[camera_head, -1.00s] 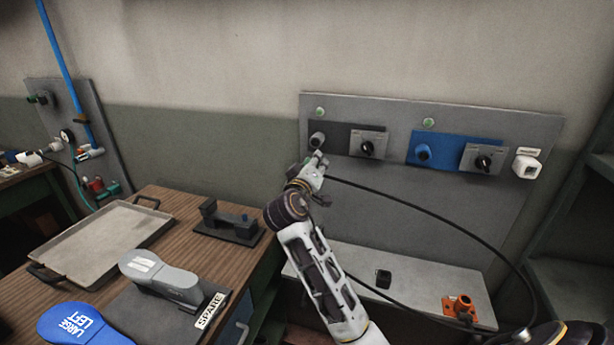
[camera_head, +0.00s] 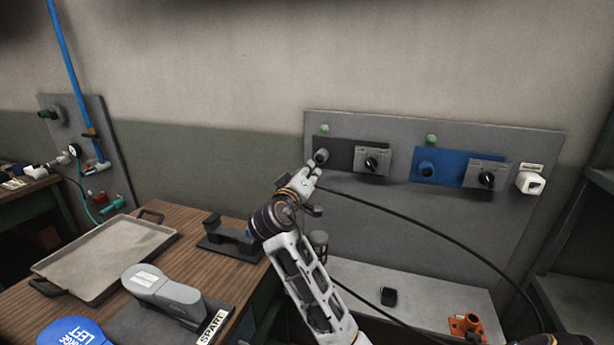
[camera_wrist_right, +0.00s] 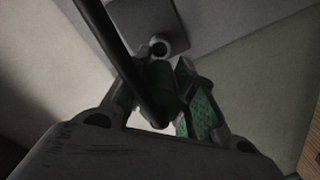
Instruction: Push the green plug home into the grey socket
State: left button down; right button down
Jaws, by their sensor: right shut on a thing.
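My right gripper (camera_head: 311,175) is at the wall panel, just below and in front of the grey socket (camera_head: 321,157). In the right wrist view my right gripper (camera_wrist_right: 156,72) is shut on the dark green plug (camera_wrist_right: 158,80). A black cable (camera_wrist_right: 118,48) runs from the plug. The round grey socket (camera_wrist_right: 158,46) shows just beyond the plug. I cannot tell from these views whether the plug's tip touches the socket or how deep it sits. In the head view the gripper hides the plug. My left gripper is not in view.
A blue socket (camera_head: 427,169) and two black knobs sit to the right on the panel (camera_head: 440,215). The cable (camera_head: 430,222) arcs to the lower right. Below is a shelf with an orange fitting (camera_head: 467,325). A wooden bench with a tray (camera_head: 105,258) stands left.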

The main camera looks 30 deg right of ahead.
jog(key=x, duration=0.7)
dwell(1.1)
jog(key=shift+x, duration=0.8)
dwell(2.6)
jog(key=c, duration=1.1)
grip_release()
jog(key=shift+a, duration=0.1)
jog(key=v, duration=1.1)
jog(key=shift+s+a, duration=0.25)
jog(key=shift+s, duration=0.1)
